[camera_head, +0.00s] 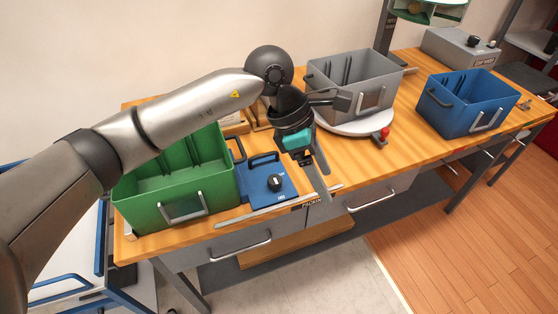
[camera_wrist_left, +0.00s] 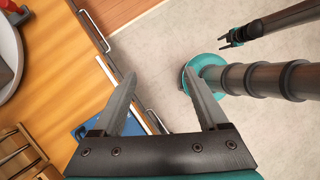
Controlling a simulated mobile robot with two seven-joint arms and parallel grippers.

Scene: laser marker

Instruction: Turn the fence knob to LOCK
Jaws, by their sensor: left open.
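The fence knob (camera_head: 274,182) is a black knob on a blue plate (camera_head: 256,198) at the bench's front edge. Small white lettering sits beside the knob, but I cannot read it or the knob's setting. My left gripper (camera_head: 322,187) is open and empty, to the right of the knob and apart from it, with its fingers pointing down. In the left wrist view, the open fingers (camera_wrist_left: 158,75) reach over the bench's front edge. My right gripper (camera_wrist_left: 230,38) shows small at the upper right.
A green bin (camera_head: 150,190) stands just left of the plate. A grey bin (camera_head: 340,82) stands on a white turntable (camera_head: 345,124) with a red knob (camera_head: 384,134). A blue bin (camera_head: 455,112) is farther right. Drawer handles (camera_head: 240,246) stick out below the bench edge.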

